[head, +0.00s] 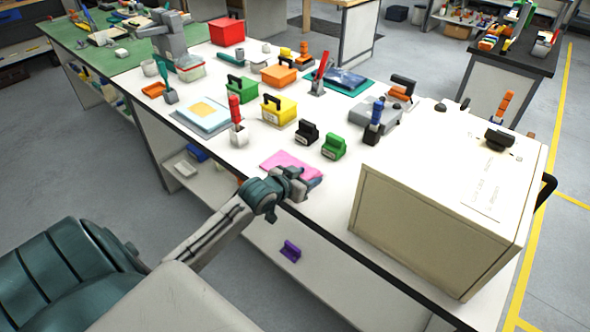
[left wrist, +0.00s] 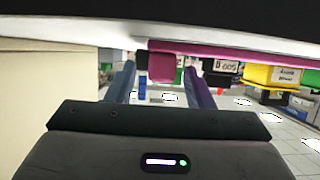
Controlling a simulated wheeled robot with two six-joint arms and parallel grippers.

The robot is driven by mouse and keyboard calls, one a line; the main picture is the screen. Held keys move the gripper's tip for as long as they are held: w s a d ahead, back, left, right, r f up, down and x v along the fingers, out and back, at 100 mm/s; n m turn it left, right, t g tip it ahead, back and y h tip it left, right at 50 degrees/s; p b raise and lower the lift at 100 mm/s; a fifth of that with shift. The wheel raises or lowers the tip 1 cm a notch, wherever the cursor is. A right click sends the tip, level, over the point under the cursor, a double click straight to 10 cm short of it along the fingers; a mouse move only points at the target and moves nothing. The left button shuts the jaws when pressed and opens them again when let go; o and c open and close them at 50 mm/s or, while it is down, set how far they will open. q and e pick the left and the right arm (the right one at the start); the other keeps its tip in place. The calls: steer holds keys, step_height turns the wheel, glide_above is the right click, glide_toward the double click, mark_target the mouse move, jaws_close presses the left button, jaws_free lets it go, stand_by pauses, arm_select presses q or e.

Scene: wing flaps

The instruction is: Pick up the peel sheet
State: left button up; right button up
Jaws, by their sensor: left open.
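A flat pink sheet (head: 288,162) lies at the front edge of the white table, and I take it for the peel sheet. In the left wrist view it is a thin magenta strip (left wrist: 235,57) along the table edge. My left gripper (head: 309,180) is at the table's front edge, close to the sheet's near right side. Its two fingers (left wrist: 158,88) are apart with nothing held between them. The sheet is beyond the fingers and mostly to the right of their gap; contact cannot be told. My right gripper is not in view.
A large beige box (head: 430,210) stands to the right of the gripper. Green (head: 334,147) and black (head: 307,133) blocks stand behind the sheet, with a yellow box (head: 280,110) further back. A purple block (head: 290,251) is on the lower shelf.

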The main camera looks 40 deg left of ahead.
arm_select(q)
steer(key=shift+x, duration=1.1)
steer(key=shift+s, duration=0.1)
steer(key=shift+c, duration=0.2)
jaws_close()
